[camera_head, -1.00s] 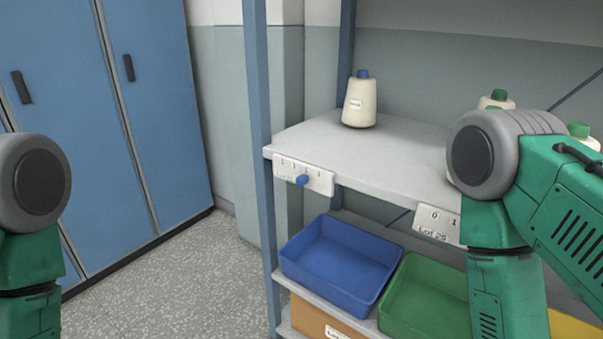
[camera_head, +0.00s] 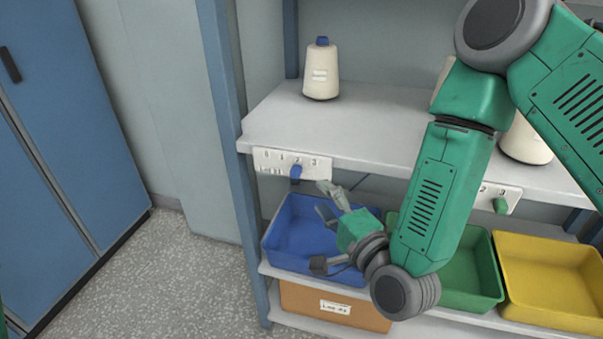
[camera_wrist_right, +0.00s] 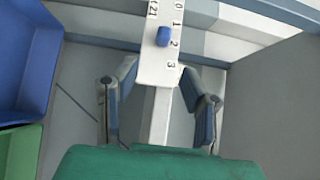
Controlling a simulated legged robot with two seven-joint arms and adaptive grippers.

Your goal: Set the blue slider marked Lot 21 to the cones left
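The blue slider (camera_head: 296,171) sits on a white scale plate (camera_head: 263,155) on the shelf's front edge, close to the 2 mark. The plate's lot lettering is partly readable, ending in 21 in the wrist view. The slider also shows in the right wrist view (camera_wrist_right: 162,36). One cream cone (camera_head: 321,75) with a blue top stands on the shelf above that plate. My right gripper (camera_head: 323,202) is below and right of the slider, apart from it. In the wrist view its fingers (camera_wrist_right: 160,88) are spread and empty. My left gripper is not in view.
Blue (camera_head: 278,237), green (camera_head: 488,298) and yellow (camera_head: 545,315) bins stand on the lower shelf, close under my right arm. A second scale plate (camera_head: 513,196) with a green slider (camera_head: 500,206) is farther right. My arm partly hides other cones (camera_head: 526,145).

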